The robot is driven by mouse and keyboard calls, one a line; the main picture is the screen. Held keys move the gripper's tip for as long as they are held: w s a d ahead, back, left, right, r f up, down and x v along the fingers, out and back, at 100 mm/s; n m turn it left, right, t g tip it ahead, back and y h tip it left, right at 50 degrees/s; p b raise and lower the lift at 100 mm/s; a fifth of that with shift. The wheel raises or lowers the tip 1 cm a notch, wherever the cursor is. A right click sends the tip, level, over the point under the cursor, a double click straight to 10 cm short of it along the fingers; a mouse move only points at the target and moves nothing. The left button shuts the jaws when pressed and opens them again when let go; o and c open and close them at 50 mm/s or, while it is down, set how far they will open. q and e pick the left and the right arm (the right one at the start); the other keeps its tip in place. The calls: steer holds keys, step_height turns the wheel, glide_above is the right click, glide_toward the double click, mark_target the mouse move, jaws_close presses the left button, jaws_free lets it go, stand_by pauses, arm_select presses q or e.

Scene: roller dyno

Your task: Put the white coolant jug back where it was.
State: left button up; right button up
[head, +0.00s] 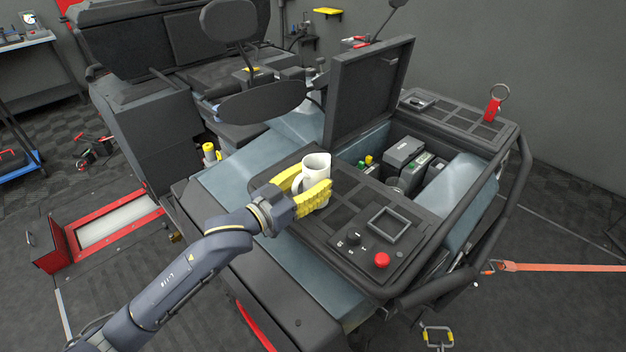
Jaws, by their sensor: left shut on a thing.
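The white coolant jug (316,163) is upright at the middle of the head view, over the dark ribbed panel (345,197) on the vehicle's front. My left gripper (312,196), with yellow fingers, comes in from the left and is shut on the jug. The fingers hide part of the jug's lower body. Its handle shows on the left side. I cannot tell whether the jug's base touches the panel. My right gripper is not in view.
A raised black lid (366,95) stands just behind the jug. Right of it is an open bay with a battery (403,152). A control box with a red button (382,260) sits at the front right of the panel. A black tubular bar (470,245) edges the front.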

arm_select(q)
steer(key=shift+f, duration=0.15)
steer(key=o, duration=1.2)
steer(key=shift+o, duration=0.2)
steer(key=v, duration=1.2)
steer(key=shift+r, duration=0.2)
steer(key=shift+a+f, duration=0.1)
